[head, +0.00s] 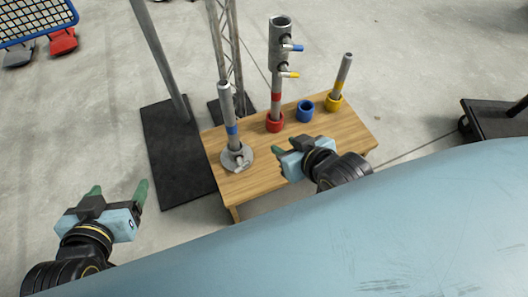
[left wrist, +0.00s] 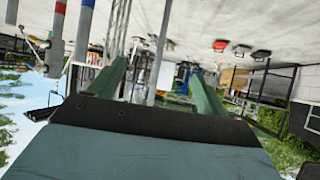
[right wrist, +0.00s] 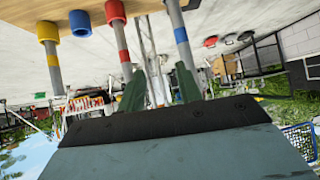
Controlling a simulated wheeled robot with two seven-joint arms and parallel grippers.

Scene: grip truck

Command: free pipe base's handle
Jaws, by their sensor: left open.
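The pipe base (head: 236,158) is a round grey metal flange on the left end of the wooden table. A small metal handle (head: 241,164) shows on its near side. A grey pipe with a blue band (head: 229,110) stands in the base, leaning slightly; it also shows in the right wrist view (right wrist: 180,35). My right gripper (head: 285,147) is over the table, right of the base and apart from it; its fingers are spread and empty. My left gripper (head: 118,190) is open and empty, low at the left, well away from the table.
The wooden table (head: 330,140) also carries a red collar (head: 275,122) with a tall pipe and clamps, an empty blue collar (head: 305,111), and a yellow collar (head: 334,103) with a short pipe. A black plate (head: 175,165) with a post stands left of the table.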

